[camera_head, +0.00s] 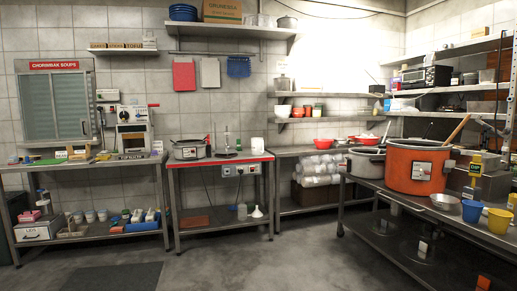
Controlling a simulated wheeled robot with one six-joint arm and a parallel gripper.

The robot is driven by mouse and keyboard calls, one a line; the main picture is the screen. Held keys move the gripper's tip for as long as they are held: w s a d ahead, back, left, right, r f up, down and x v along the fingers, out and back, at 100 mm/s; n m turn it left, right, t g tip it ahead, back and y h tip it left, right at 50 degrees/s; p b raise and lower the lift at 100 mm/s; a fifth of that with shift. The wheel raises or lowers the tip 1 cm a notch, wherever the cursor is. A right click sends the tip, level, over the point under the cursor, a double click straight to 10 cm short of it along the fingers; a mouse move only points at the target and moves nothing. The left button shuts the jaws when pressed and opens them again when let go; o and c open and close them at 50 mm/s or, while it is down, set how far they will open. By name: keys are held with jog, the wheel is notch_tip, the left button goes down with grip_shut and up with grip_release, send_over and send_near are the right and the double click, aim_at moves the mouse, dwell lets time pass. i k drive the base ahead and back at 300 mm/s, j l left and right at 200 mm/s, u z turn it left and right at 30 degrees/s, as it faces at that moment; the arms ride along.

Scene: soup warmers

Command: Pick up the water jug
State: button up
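No vessel in view is plainly marked as the water jug, and I cannot tell which one it is. A yellow jug-like cup (499,221) stands upright near the front edge of the right counter (455,217). A blue cup (472,211) stands just left of it. A small white jug-shaped vessel (257,144) stands farther off at the back right of the red-edged table (219,161). A clear container (242,212) and a white funnel (257,213) are on that table's lower shelf. My gripper is not in view.
A large orange soup warmer (415,168) and a grey pot (366,164) stand on the right counter, with a metal bowl (445,202) in front. A steel bench (85,163) lines the left wall. The middle floor (270,262) is clear, with a dark mat (112,276) at left.

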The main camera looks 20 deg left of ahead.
aim_at(257, 143)
jog(key=i+j+u, duration=0.1)
jog(key=u, duration=0.3)
jog(key=i+j+u, duration=0.15)
jog(key=i+u, duration=0.2)
jog(key=i, duration=0.25)
jog(key=i+u, duration=0.3)
jog(key=i, duration=0.25)
jog(key=i+u, duration=0.1)
jog(key=i, duration=0.95)
jog(key=i+l, duration=0.2)
jog(key=i, duration=0.9)
jog(key=j+z, duration=0.15)
jog(key=z, duration=0.5)
jog(key=i+j+z, duration=0.15)
jog(key=j+z, duration=0.25)
jog(key=j, duration=0.25)
jog(key=j+z, duration=0.4)
jog(key=j, duration=0.3)
jog(key=j+z, duration=0.4)
jog(key=j, duration=0.3)
jog(key=i+j, duration=0.1)
jog(key=j, duration=0.25)
jog(key=i+j, duration=0.15)
jog(key=j, duration=0.15)
jog(key=i+j, duration=0.1)
jog(key=j, duration=0.25)
jog(key=i+j+z, duration=0.1)
jog(key=j, duration=0.25)
jog(key=i+j, duration=0.15)
jog(key=j, duration=0.15)
